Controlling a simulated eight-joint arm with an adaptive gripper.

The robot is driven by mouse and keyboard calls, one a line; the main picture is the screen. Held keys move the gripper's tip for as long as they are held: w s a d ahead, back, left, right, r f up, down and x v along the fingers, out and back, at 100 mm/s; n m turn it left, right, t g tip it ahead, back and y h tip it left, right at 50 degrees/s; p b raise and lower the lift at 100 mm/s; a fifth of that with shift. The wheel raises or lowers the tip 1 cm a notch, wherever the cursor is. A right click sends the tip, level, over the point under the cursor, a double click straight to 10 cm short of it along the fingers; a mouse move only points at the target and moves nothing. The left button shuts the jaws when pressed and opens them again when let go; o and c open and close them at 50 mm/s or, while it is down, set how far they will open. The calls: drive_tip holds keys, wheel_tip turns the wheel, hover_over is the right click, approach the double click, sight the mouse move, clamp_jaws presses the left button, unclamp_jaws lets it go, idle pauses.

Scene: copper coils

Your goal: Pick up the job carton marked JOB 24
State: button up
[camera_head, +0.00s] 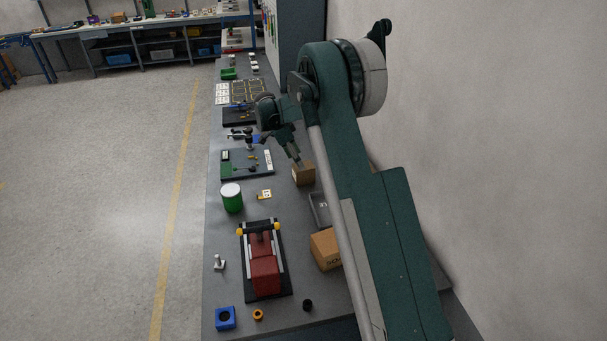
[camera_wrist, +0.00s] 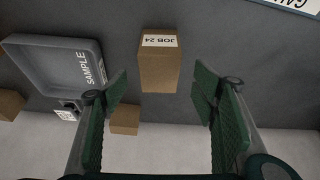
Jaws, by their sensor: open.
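The job carton marked JOB 24 (camera_wrist: 160,68) is a small brown box with a white label, seen in the upper middle of the wrist view. In the head view a small brown carton (camera_head: 304,175) stands on the bench just below my gripper (camera_head: 298,163); its label cannot be read there. In the wrist view my gripper (camera_wrist: 160,100) has its two green-padded fingers spread wide, one to each side of the carton's lower end. Nothing is between the fingers' pads, and the carton appears beyond them.
A grey tray marked SAMPLE (camera_wrist: 85,62) lies left of the carton in the wrist view. Another small brown box (camera_wrist: 125,120) is below it, near the left finger. In the head view a larger carton (camera_head: 325,250), a red fixture (camera_head: 263,270) and a green can (camera_head: 231,198) stand on the bench.

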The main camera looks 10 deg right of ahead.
sight(304, 173)
idle(0.3)
drive_tip(key=shift+x, duration=1.25)
drive_tip(key=shift+d+f, duration=0.1)
drive_tip(key=shift+x, duration=2.5)
drive_tip(key=shift+d, duration=0.1)
drive_tip(key=shift+c, duration=0.7)
drive_tip(key=c, duration=1)
drive_tip(key=shift+c, duration=0.2)
